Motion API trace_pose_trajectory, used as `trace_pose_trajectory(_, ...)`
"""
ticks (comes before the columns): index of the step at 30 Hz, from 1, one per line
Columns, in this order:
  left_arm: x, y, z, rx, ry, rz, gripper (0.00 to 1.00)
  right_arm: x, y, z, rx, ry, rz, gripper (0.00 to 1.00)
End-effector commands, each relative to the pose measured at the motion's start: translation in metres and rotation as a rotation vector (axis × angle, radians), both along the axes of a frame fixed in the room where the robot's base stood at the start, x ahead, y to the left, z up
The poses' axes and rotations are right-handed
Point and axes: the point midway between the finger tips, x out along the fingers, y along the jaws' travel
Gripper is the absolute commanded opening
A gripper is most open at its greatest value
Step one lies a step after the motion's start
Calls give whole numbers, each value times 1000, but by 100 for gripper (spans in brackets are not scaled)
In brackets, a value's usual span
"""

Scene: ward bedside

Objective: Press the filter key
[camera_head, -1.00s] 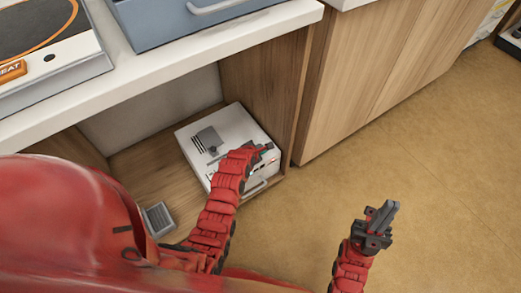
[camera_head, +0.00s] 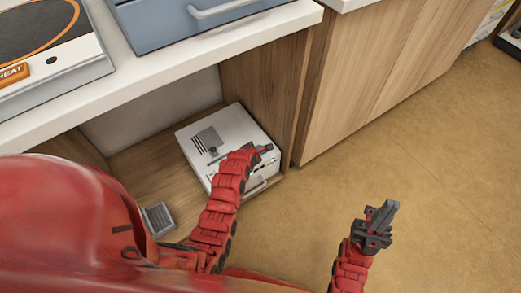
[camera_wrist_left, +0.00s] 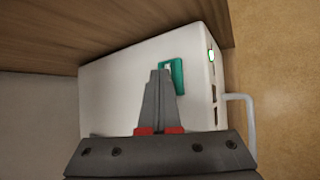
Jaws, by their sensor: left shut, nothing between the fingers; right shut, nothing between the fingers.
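A white box-shaped machine (camera_head: 207,130) sits on the wooden shelf under the counter, with a grey panel and slots on its top. In the left wrist view a green key-like patch (camera_wrist_left: 178,72) with a white mark lies on the white machine top (camera_wrist_left: 115,90), partly hidden by my fingers. I cannot read any label on it. My left gripper (camera_head: 267,148) is shut and empty over the machine's right part; its fingertips (camera_wrist_left: 160,76) overlap the green patch's left side in the wrist view. I cannot tell if they touch. My right gripper (camera_head: 387,212) is shut and empty above the floor.
The white counter edge (camera_head: 180,66) overhangs the shelf, and a wooden side panel (camera_head: 262,85) stands right behind the machine. A handle (camera_wrist_left: 243,120) sticks out from the machine's front. A small grey item (camera_head: 159,219) lies on the shelf. The floor at right is clear.

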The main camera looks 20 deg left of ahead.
Motion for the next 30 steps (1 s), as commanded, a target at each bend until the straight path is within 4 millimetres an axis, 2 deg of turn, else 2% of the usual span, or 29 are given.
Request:
trace_pose_trajectory(6,0,0,13,0,1,0,0,0,0,15,0,0,0,0)
trace_pose_trajectory(19,0,0,16,0,-1,0,0,0,0,18,0,0,0,0)
trace_pose_trajectory(30,0,0,52,0,-2,1,0,0,0,52,0,0,0,0)
